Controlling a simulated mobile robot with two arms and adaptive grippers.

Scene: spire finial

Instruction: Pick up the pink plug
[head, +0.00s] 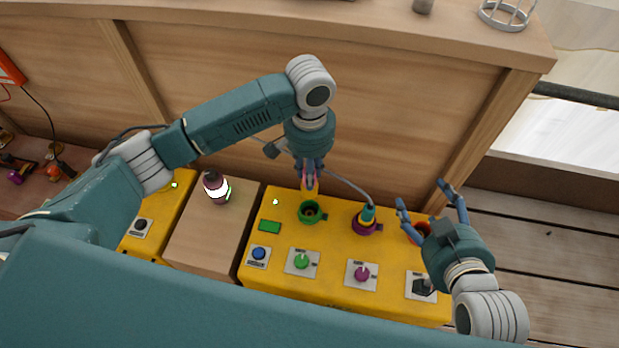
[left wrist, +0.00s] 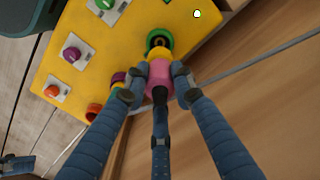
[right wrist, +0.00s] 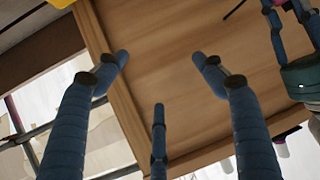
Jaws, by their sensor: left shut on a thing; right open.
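The pink plug (left wrist: 159,78) is held in my left gripper (left wrist: 155,85), whose fingers are shut around its pink part. Its yellow part points at the green socket (left wrist: 159,38) on the yellow panel. In the head view my left gripper (head: 309,170) and the plug (head: 309,183) are just behind the green socket (head: 312,212); whether the plug touches it I cannot tell. A second plug, teal and yellow (head: 367,213), stands in the purple socket (head: 366,228). My right gripper (head: 426,198) is open and empty near the orange socket (head: 422,230).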

